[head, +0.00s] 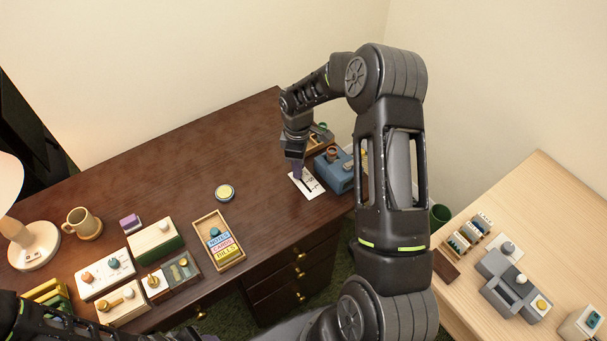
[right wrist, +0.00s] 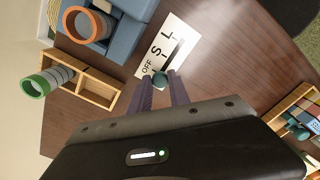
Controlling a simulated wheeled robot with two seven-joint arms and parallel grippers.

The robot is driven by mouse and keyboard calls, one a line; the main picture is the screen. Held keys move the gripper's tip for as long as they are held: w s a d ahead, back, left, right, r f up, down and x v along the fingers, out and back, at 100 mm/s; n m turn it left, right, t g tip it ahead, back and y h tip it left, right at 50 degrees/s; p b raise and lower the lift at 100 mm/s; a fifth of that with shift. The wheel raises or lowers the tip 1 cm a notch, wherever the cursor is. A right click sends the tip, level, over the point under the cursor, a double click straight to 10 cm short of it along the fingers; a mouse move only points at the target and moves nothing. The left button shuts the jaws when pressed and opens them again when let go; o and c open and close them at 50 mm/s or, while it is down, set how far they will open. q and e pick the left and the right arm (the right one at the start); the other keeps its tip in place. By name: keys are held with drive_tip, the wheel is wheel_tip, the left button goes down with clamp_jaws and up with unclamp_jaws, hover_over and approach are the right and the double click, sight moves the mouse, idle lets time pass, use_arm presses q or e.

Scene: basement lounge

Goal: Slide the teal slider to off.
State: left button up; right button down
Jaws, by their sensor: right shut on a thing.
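The slider plate (right wrist: 181,35) is white with a dark slot and the marks OFF, S and L. In the head view the plate (head: 311,187) lies on the dark desk near its right end. The teal slider knob (right wrist: 160,79) is at the slot's end beside the OFF mark. My right gripper (right wrist: 161,80) is shut on the knob, one finger on each side. In the head view the right gripper (head: 298,175) reaches down over the plate and hides the knob. My left gripper is not in view.
A blue block (head: 333,174) with knobs stands right beside the plate, and a wooden tray (right wrist: 89,79) is close by. A round yellow-topped item (head: 225,192) and a tray of labelled blocks (head: 219,241) are to the left. The desk between is clear.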

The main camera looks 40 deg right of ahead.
drive_tip(key=shift+w+r, duration=0.1)
drive_tip(key=shift+w, duration=0.1)
drive_tip(key=c, duration=1.2)
unclamp_jaws()
wheel_tip(320, 180, up, 8)
drive_tip(key=shift+f+b, duration=0.15)
drive_tip(key=shift+b, duration=0.55)
